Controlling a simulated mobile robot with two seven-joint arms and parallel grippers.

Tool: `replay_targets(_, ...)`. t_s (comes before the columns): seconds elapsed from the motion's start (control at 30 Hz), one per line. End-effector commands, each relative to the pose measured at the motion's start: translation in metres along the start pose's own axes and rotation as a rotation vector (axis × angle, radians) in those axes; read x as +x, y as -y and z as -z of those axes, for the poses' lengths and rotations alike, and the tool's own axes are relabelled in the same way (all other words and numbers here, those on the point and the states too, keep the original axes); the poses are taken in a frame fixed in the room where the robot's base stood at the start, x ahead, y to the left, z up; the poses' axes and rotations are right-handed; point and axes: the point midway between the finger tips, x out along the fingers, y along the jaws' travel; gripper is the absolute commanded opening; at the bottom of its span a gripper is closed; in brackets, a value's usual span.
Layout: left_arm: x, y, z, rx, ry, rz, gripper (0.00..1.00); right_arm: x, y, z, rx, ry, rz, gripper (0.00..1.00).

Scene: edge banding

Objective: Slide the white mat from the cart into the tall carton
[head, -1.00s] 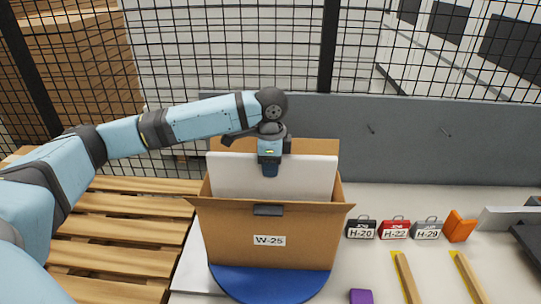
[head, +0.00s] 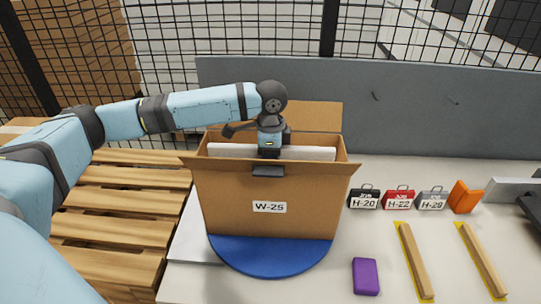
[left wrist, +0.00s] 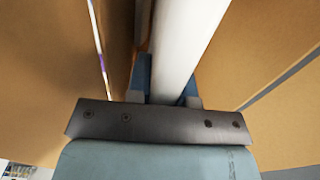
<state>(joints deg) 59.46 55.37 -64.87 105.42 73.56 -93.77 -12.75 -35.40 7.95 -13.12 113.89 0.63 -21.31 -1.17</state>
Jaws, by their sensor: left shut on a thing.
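The white mat (head: 221,150) stands upright inside the tall carton (head: 225,190) labelled W-25, with only its top strip above the front wall. The carton's top is open, with flaps spread. My left gripper (head: 269,153) is shut on the mat's top edge, at about the level of the carton's rim. In the left wrist view, the mat (left wrist: 185,45) runs between the two fingers (left wrist: 165,90), with brown carton walls (left wrist: 265,50) on both sides. The mat's lower part is hidden by the carton. My right gripper is not in view.
The carton stands on a blue round plate (head: 270,262). To the right are small cases H-20 (head: 364,200), H-22 (head: 399,198) and H-29 (head: 432,200), an orange block (head: 465,196), a purple block (head: 366,276) and wooden strips (head: 415,262). Wooden slats (head: 120,230) lie left.

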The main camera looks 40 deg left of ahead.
Motion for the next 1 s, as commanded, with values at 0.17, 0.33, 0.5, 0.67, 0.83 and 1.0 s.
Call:
replay_targets(0.17,0.017,0.000,0.000,0.000,0.000,-0.002,0.00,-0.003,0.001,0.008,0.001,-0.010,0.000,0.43)
replay_targets(0.33,0.034,0.000,0.000,-0.001,0.000,-0.002,0.00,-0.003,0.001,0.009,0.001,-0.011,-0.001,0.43)
replay_targets(0.5,0.049,0.000,0.000,-0.001,0.001,-0.003,0.00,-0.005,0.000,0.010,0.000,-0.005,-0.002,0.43)
replay_targets(0.67,0.061,-0.001,0.001,0.001,0.000,-0.003,0.00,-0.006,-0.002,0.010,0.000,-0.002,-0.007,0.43)
replay_targets(0.83,0.069,0.000,0.001,0.000,0.000,-0.001,0.00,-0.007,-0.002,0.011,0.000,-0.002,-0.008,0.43)
replay_targets(1.0,0.071,0.000,0.001,0.000,-0.001,0.000,0.00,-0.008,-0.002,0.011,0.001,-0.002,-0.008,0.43)
